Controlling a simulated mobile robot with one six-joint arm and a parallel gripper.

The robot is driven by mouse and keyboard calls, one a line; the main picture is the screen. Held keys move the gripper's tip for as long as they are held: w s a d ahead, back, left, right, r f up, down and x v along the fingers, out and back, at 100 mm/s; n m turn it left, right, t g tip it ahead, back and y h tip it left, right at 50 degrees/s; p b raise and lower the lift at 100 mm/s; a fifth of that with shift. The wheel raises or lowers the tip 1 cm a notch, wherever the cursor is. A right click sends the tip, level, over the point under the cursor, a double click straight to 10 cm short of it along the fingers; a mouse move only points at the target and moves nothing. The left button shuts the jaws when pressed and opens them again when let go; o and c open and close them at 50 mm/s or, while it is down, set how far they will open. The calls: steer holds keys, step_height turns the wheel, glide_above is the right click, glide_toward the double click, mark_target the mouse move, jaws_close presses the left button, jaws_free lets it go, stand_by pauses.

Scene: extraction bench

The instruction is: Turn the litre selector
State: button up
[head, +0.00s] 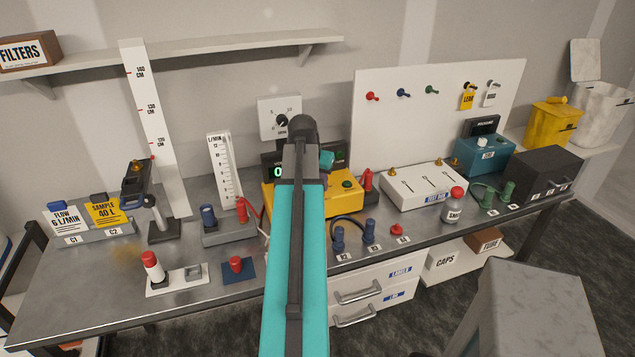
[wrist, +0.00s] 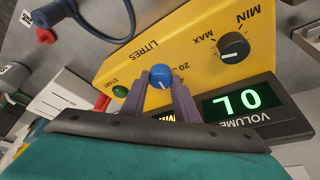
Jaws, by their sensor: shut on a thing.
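The litre selector (wrist: 160,76) is a small blue knob with a white pointer mark, on the yellow pump box (wrist: 130,62) beside the word LITRES. My gripper (wrist: 160,88) is shut on this knob, one grey finger on each side. A "20" is printed close to the knob; other scale marks are hidden by the fingers. The green volume display (wrist: 236,101) appears upside down and reads 0 L. In the head view the yellow pump box (head: 349,201) is partly behind my arm, which hides the knob.
A black MIN–MAX knob (wrist: 233,46) and a green START button (wrist: 120,91) are on the same box. A flow meter (head: 224,172) stands to the left, a white panel box (head: 425,190) to the right.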

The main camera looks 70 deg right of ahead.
steer(key=n+t, duration=0.1)
steer(key=n, duration=0.2)
steer(key=n+t, duration=0.1)
steer(key=n, duration=0.2)
steer(key=shift+s+n+t+y, duration=0.2)
steer(key=shift+n+t+y, duration=0.1)
stand_by(0.4)
steer(key=o, duration=1.1)
steer(key=shift+c, duration=0.2)
steer(key=b+v, duration=0.3)
steer(key=v, duration=1)
steer(key=shift+r, duration=0.45)
steer(key=shift+s, duration=0.15)
